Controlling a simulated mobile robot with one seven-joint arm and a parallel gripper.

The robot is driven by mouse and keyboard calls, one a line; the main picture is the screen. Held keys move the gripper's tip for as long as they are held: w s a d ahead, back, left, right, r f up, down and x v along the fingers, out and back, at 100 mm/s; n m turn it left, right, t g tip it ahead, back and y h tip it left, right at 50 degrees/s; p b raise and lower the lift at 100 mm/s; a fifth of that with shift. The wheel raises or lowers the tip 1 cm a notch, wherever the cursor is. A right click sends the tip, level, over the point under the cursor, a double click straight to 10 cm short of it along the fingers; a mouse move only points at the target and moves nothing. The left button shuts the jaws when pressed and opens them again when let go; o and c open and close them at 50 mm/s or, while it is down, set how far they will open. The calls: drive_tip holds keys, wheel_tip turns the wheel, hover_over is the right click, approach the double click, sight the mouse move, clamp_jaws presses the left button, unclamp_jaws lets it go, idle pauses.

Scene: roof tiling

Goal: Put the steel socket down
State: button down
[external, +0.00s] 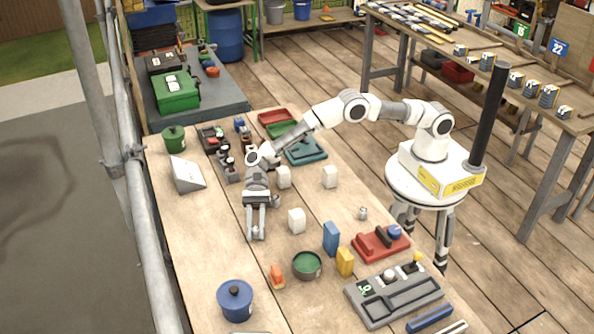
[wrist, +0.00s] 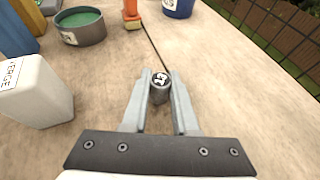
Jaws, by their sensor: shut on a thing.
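The steel socket (wrist: 160,86) is a small grey cylinder with a dark top and a white mark. It stands upright between my fingertips in the wrist view. My gripper (wrist: 161,93) is shut on it, one finger on each side. In the external view my gripper (external: 257,238) points down at the wooden bench top (external: 190,235), left of a white block (external: 296,221).
The white block also shows in the wrist view (wrist: 38,92). Blue and yellow blocks (external: 331,239) (external: 345,262) stand to the right. Bench left of my gripper is clear.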

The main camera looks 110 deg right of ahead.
drive_tip(key=shift+f, duration=0.1)
drive_tip(key=c, duration=0.7)
unclamp_jaws()
